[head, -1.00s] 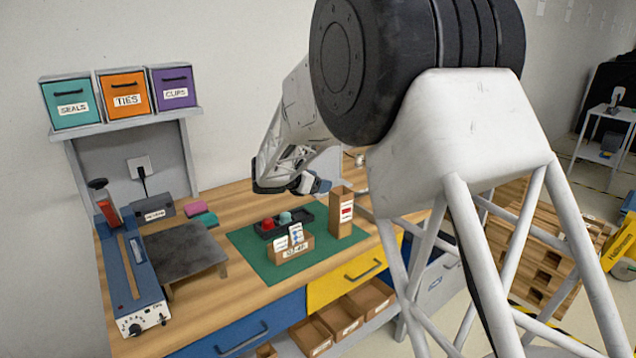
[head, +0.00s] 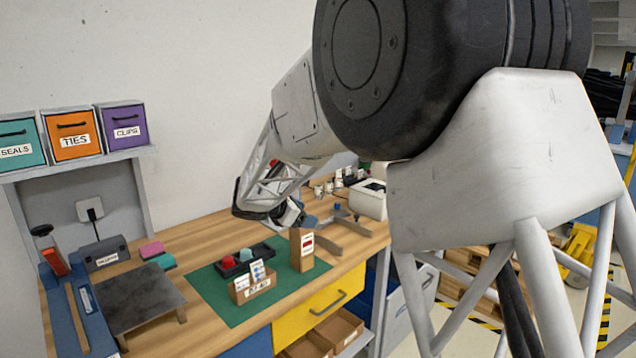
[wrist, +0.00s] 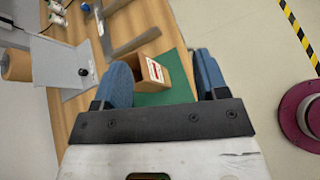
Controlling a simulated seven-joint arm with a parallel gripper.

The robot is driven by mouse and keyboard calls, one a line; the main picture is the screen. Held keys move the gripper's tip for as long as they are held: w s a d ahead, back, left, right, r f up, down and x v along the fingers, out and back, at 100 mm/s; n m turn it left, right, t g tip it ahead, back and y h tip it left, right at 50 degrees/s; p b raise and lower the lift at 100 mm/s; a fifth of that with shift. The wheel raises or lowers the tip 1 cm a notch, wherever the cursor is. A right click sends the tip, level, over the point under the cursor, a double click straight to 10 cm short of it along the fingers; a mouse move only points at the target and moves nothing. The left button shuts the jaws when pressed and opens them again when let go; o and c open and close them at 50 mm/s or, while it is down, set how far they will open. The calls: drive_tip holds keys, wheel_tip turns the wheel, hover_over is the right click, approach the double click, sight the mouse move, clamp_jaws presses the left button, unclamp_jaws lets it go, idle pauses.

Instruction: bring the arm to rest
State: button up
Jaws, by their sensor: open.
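My gripper (wrist: 160,85) is open in the wrist view, its two blue fingers apart with nothing held between them. Beyond the fingers, the wrist view shows a wooden box with a red and white label (wrist: 155,71) on the green mat (wrist: 180,75). In the head view my forearm reaches over the back of the workbench (head: 195,240), and my gripper (head: 300,220) hangs above it behind the wooden box (head: 302,250). The fingertips are small and partly hidden there.
The green mat (head: 225,312) also carries a black tray (head: 246,260) with red and teal pieces and a card holder (head: 255,290). A dark raised plate (head: 140,297) and blue sealer (head: 75,325) stand left. Labelled bins (head: 72,137) sit on a shelf. A white device (head: 370,200) stands right.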

drive_tip(key=s+d+r+m+g+y, duration=0.25)
drive_tip(key=s+d+m, duration=0.35)
drive_tip(key=s+d, duration=0.45)
drive_tip(key=s+d+r+m+g+y, duration=0.1)
drive_tip(key=s+d+r+m+g, duration=0.15)
drive_tip(key=s+d+m, duration=0.75)
drive_tip(key=s+d+f+m+y, duration=0.1)
drive_tip(key=s+f+m+y, duration=0.1)
drive_tip(key=s, duration=1.3)
drive_tip(key=s+d+f+m+y, duration=0.1)
drive_tip(key=s+m, duration=0.4)
drive_tip(key=s, duration=1)
drive_tip(key=f+y, duration=0.1)
drive_tip(key=y, duration=0.1)
drive_tip(key=shift+d+f+y, duration=0.2)
drive_tip(key=shift+d+y, duration=0.1)
drive_tip(key=shift+y, duration=0.05)
